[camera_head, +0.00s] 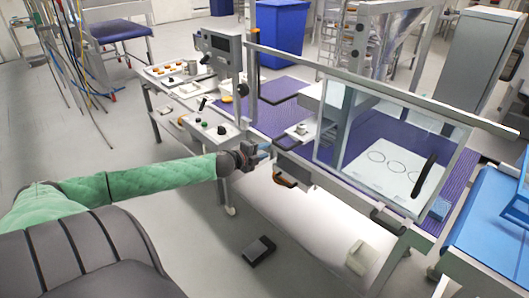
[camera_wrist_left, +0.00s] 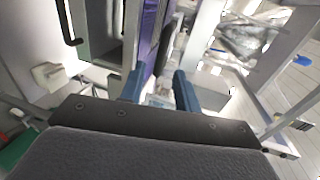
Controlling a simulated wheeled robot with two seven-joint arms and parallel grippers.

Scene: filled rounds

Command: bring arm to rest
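My left arm, in a green sleeve (camera_head: 140,181), reaches in from the left in the head view. Its gripper (camera_head: 264,150) is by the front edge of the machine bench, close to a grey bracket with a brown-orange part (camera_head: 290,176); I cannot tell if they touch. In the left wrist view the two blue fingers of this gripper (camera_wrist_left: 158,78) stand apart with nothing held between them. My right arm and gripper do not show.
A clear guard panel (camera_head: 395,150) stands over the purple bench. A control box with buttons (camera_head: 212,127) is just behind the gripper. A black object (camera_head: 258,250) lies on the floor. The floor left of the bench is mostly open.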

